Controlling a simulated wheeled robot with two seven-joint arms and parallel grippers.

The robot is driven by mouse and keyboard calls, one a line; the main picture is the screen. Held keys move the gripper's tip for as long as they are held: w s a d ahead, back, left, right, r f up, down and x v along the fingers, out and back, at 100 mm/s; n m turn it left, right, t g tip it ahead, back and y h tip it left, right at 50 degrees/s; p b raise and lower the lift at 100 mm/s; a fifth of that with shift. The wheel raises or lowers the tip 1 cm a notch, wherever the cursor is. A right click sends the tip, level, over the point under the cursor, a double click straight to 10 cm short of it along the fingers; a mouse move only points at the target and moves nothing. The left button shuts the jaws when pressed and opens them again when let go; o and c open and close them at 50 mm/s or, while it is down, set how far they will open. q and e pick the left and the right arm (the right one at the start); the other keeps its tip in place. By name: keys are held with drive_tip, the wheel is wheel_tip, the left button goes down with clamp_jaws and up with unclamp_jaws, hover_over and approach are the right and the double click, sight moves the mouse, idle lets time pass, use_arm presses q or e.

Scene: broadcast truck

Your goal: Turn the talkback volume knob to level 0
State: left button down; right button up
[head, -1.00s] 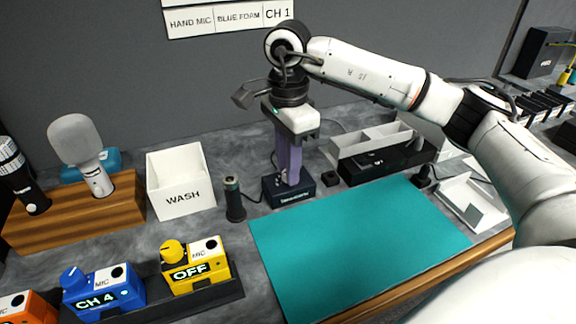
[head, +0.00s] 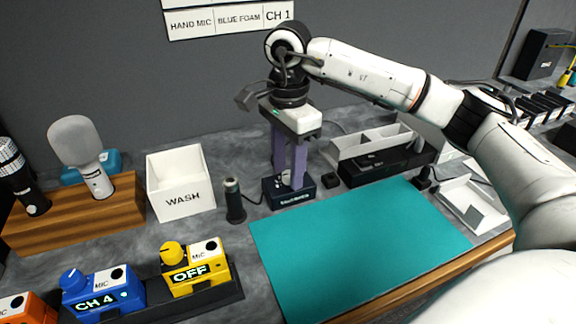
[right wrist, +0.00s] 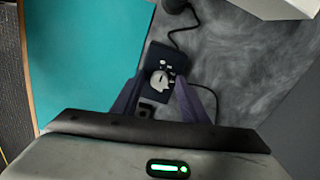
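The talkback box (head: 290,193) is a small dark box on the grey bench, behind the teal mat. Its pale volume knob (head: 285,178) shows between my fingers, and it also shows in the right wrist view (right wrist: 159,81). Small light marks lie around the knob; I cannot read its level. My right gripper (head: 290,184) points down over the box with its two purple fingers apart. In the right wrist view the fingers (right wrist: 157,92) stand on either side of the knob, with visible gaps. My left gripper is out of view.
The teal mat (head: 350,245) is clear. A dark cylinder (head: 234,202) with a cable stands left of the box, beside the white WASH bin (head: 180,182). A divided grey tray (head: 375,142) is behind right. Yellow (head: 195,270) and blue (head: 103,292) mic packs sit at front left.

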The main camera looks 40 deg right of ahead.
sight(289, 174)
wheel_tip(289, 174, up, 10)
drive_tip(key=shift+r+p, duration=0.15)
drive_tip(key=shift+p, duration=0.2)
drive_tip(key=shift+s, duration=0.1)
idle(0.6)
